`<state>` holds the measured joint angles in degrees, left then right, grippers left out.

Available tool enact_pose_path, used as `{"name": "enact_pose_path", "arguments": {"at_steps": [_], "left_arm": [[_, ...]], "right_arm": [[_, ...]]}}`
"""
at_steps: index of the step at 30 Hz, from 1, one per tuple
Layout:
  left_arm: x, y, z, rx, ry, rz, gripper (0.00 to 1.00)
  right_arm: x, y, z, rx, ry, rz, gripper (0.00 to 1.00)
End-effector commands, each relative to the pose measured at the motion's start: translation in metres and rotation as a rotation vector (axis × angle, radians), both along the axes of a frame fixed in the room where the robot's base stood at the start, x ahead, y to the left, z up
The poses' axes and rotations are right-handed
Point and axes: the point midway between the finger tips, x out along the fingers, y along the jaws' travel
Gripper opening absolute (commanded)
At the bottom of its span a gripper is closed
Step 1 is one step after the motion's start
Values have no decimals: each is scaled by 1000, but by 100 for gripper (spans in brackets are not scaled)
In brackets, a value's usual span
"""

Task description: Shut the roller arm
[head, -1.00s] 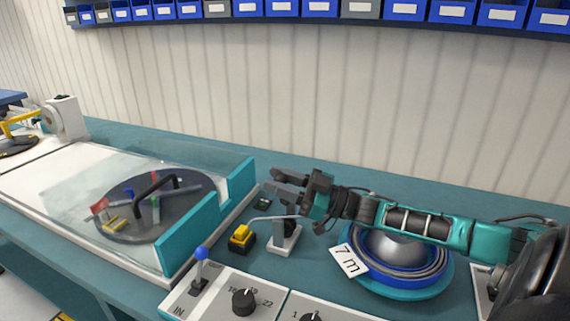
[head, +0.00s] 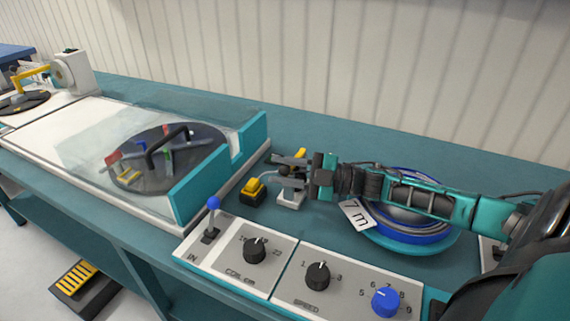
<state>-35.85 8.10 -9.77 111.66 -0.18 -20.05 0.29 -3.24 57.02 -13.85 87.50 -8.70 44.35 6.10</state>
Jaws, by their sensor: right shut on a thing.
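The roller arm shows as a small grey-white stand (head: 291,196) with a thin metal rod reaching left toward a yellow block on a black base (head: 252,190). A yellow piece (head: 290,158) shows just behind my fingers, at the top of the stand. My right gripper (head: 289,170) comes in from the right and is shut on the upper part of the roller arm. The fingers hide much of the grip and the hinge, so I cannot tell the arm's exact angle. My left gripper is out of view.
A blue reel (head: 410,233) with a "7 m" tag lies under my right forearm. A clear-covered turntable (head: 165,160) with a teal end wall (head: 222,172) stands left. In front are a blue-knobbed lever (head: 213,204) and dial panels (head: 270,235). The bench behind is clear.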

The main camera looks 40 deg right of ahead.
Motion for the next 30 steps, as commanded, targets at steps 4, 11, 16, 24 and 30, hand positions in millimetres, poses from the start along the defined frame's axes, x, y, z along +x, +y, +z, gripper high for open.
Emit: {"name": "enact_pose_path", "arguments": {"at_steps": [4,11,16,24,30], "left_arm": [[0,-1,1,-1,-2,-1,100],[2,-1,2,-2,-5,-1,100],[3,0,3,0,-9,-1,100],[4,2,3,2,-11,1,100],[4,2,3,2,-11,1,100]], "right_arm": [[0,0,-2,-27,-15,-3,0],[0,-1,-3,-36,-20,-2,0],[0,-1,-3,-36,-21,-3,0],[0,0,-3,-35,-19,-1,52],[0,0,-3,-34,-18,-1,52]]}}
